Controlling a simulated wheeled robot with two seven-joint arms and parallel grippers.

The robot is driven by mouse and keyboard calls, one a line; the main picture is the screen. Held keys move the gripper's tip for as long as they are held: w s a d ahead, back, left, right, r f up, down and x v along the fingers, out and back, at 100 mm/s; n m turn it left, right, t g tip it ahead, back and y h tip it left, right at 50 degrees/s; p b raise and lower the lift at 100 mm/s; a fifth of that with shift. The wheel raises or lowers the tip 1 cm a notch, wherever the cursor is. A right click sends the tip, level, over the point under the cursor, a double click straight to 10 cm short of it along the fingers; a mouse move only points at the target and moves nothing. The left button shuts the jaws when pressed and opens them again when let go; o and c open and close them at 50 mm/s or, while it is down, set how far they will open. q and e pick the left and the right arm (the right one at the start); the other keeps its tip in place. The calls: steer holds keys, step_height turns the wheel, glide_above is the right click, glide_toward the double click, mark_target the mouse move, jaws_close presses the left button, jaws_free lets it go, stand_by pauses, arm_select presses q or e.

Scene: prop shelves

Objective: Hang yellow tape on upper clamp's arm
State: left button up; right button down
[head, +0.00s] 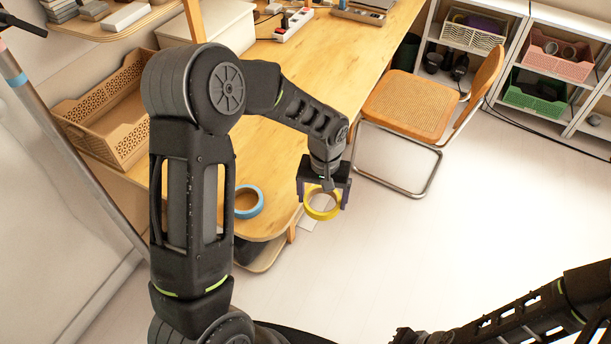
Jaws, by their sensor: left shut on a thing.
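The yellow tape (322,213) is a ring roll seen in the head view near the middle. My left gripper (323,200) points down and is shut on the yellow tape, holding it beside the table's rounded front end. A blue tape roll (249,202) lies on the wooden table (275,150), left of the held tape and partly behind my left arm. I cannot make out the upper clamp or its arm. My right arm comes in at the lower right, and its gripper (410,337) is cut by the bottom edge, so its jaws do not show clearly.
A tan perforated basket (100,125) and a white box (215,25) are at the left. A chair (410,107) stands right of the table. Shelves with a pink crate (555,58) and green crate (535,95) are at the upper right. The floor (480,230) is clear.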

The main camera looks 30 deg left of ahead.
arm_select(q)
step_height(320, 180, down, 13)
steer(key=d+m+b, duration=0.3)
steer(key=b, duration=0.4)
steer(key=shift+r+b, duration=0.2)
steer(key=shift+b, duration=0.2)
